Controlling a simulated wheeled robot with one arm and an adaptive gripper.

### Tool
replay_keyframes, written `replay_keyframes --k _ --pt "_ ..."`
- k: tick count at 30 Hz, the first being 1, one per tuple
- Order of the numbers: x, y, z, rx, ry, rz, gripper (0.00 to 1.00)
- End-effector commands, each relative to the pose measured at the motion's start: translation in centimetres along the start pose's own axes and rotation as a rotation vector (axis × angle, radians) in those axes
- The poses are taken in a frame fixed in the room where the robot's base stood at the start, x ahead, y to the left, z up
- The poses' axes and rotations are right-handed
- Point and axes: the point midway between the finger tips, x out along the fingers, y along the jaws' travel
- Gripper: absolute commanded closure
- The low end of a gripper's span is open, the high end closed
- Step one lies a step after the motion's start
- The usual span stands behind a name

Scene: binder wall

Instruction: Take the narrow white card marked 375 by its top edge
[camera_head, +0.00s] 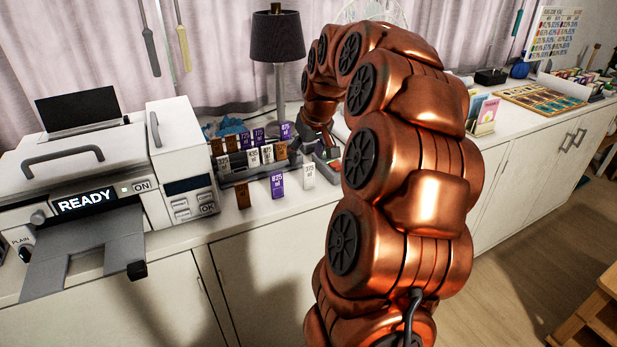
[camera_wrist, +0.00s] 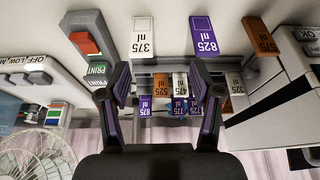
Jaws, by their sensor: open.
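The narrow white card marked 375 (camera_wrist: 143,38) stands on the white counter at upper middle in the wrist view, its print upside down there. In the head view the white card (camera_head: 309,175) is rightmost of the front row. My gripper (camera_wrist: 159,93) is open and empty in the wrist view, its two fingers spread wide. The white card lies beyond the fingertips, apart from them. A purple card marked 825 (camera_wrist: 206,35) stands beside it. In the head view my gripper (camera_head: 327,150) is just behind the white card, partly hidden by my arm.
A brown card (camera_head: 242,195) stands left of the purple one. Behind is a rack with several purple, white and brown cards (camera_head: 253,157). A label printer (camera_head: 90,190) is on the left, a black lamp (camera_head: 277,38) behind. A switch box (camera_wrist: 92,35) stands near the white card.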

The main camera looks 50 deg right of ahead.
Motion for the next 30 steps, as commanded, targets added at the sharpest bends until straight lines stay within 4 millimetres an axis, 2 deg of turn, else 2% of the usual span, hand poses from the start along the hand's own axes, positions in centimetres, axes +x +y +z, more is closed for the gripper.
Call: replay_keyframes --k 1,5,12,19,27,30 --pt "0.1 1.1 -0.3 0.013 0.008 0.008 0.35" --pt "0.4 2.4 -0.7 0.023 0.018 0.017 0.35" --pt "2.6 2.5 -0.7 0.022 0.016 0.017 0.35" --pt "3.9 2.6 -0.9 0.022 0.017 0.017 0.35" --pt "7.3 2.7 -1.0 0.021 0.014 0.016 0.35" --pt "7.9 2.7 -0.9 0.021 0.015 0.016 0.35"
